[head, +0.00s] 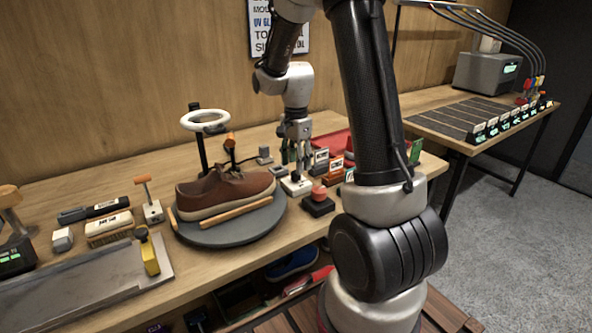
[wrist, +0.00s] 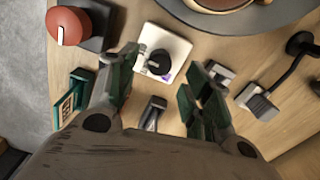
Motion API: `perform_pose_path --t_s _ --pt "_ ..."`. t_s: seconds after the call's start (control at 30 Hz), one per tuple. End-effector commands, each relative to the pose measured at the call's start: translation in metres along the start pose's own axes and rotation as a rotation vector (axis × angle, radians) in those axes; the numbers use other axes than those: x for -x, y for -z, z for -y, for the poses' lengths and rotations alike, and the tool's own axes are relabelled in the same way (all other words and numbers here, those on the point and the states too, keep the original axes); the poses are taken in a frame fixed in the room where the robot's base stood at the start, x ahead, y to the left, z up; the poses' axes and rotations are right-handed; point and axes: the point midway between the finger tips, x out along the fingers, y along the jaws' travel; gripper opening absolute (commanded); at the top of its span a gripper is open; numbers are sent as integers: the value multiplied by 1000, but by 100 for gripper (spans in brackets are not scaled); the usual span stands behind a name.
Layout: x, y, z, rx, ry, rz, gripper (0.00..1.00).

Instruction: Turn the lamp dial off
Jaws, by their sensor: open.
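The lamp dial, a black knob (wrist: 158,62) on a white square plate (wrist: 176,44), lies below my gripper (wrist: 160,82) in the wrist view. My gripper is open, with one finger on each side of the knob's near side; I cannot tell if either touches it. In the head view my gripper (head: 296,162) points down over the white dial plate (head: 296,187), and its fingers hide most of the knob. A white ring lamp (head: 205,121) on a black post stands behind the brown sneaker.
A red button (wrist: 68,26) on a black base sits beside the dial; it also shows in the head view (head: 319,193). A brown sneaker (head: 225,190) rests on a grey turntable (head: 232,232) to the left. Small labelled holders (head: 332,176) crowd the right.

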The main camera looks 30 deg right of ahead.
Motion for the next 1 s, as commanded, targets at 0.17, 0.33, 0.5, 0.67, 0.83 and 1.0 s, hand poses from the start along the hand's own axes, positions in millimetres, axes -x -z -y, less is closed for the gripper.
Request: perform_pose_path --t_s 0.17,0.33,0.5,0.67,0.83,1.0 --pt "42 0 1 0 6 -2 50" --pt "70 0 0 0 2 -1 50" --pt "83 0 0 0 1 0 50" --pt "84 0 0 0 0 0 50" --pt "84 0 0 0 0 0 50" --pt "83 0 0 0 0 0 50"
